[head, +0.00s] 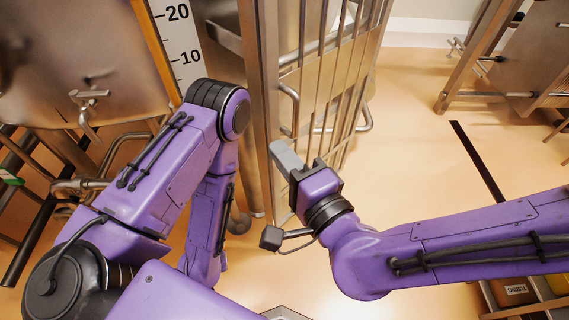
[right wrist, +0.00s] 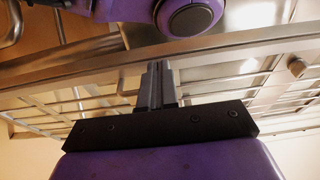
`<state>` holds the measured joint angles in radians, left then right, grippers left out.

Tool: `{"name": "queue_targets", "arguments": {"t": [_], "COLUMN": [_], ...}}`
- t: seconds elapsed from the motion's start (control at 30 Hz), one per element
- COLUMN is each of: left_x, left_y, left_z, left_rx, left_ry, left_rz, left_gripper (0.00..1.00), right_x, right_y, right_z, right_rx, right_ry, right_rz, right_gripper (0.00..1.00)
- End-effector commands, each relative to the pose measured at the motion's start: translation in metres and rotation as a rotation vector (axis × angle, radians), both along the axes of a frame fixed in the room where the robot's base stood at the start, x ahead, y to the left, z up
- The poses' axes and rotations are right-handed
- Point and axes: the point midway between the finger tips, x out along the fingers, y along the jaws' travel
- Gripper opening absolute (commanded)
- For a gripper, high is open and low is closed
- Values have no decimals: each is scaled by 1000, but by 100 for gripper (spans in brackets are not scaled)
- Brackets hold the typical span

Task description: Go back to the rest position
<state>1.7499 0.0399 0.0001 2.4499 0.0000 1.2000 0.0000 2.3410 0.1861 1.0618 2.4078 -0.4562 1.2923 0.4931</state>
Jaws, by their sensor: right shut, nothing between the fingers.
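My right gripper (head: 287,157) is shut and empty in the head view. It points up and left, close in front of a metal cage-like gate (head: 330,75) with upright bars. In the right wrist view its grey fingers (right wrist: 158,82) are together with nothing between them, and a metal rail runs behind them. I cannot tell whether they touch the frame. My left arm (head: 175,165) is bent at the left of the head view, its elbow raised and its forearm going down. The left gripper is not in view.
A metal hopper (head: 75,65) with a tap stands at the far left beside a scale (head: 177,40) marked 10 and 20. Metal pipes (head: 75,187) lie below it. Metal equipment (head: 500,70) stands at the upper right. The orange floor (head: 420,150) between is clear except for a black strip.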

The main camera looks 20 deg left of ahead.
Motion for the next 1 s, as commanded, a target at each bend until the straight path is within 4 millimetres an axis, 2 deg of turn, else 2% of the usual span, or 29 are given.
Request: {"name": "queue_targets", "arguments": {"t": [0.33, 0.4, 0.47, 0.57, 0.6, 0.67, 0.7, 0.77, 0.8, 0.87, 0.9, 1.0], "left_x": [0, 0, 0, 0, 0, 0, 0, 0, 0, 0, 0, 0], "left_y": [0, 0, 0, 0, 0, 0, 0, 0, 0, 0, 0, 0], "left_z": [-2, -2, -2, -3, -3, -4, -4, -5, -5, -6, -6, -7], "left_rx": [0, 0, 0, 0, 0, 0, 0, 0, 0, 0, 0, 0], "left_ry": [0, 0, 0, 0, 0, 0, 0, 0, 0, 0, 0, 0], "left_rz": [0, 0, 0, 0, 0, 0, 0, 0, 0, 0, 0, 0], "left_gripper": [43, 43, 43, 43, 43, 43, 43, 43, 43, 43, 43, 43], "right_x": [-7, -2, 14, 38, 43, 46, 44, 37, 30, 14, 1, -38], "right_y": [-3, -7, -23, -66, -87, -120, -144, -181, -208, -248, -276, -345], "right_z": [0, -9, -37, -109, -140, -185, -213, -253, -278, -312, -333, -372], "right_rx": [-12, -84, -191, -398, -484, -608, -690, -811, -893, -1012, -1091, -1276], "right_ry": [-14, -54, -58, 3, 37, 96, 137, 200, 244, 313, 359, 474], "right_rz": [0, -19, -72, -163, -193, -234, -256, -284, -298, -315, -325, -340], "right_gripper": [0, 0, 0, 0, 0, 0, 0, 0, 0, 0, 0, 0]}}
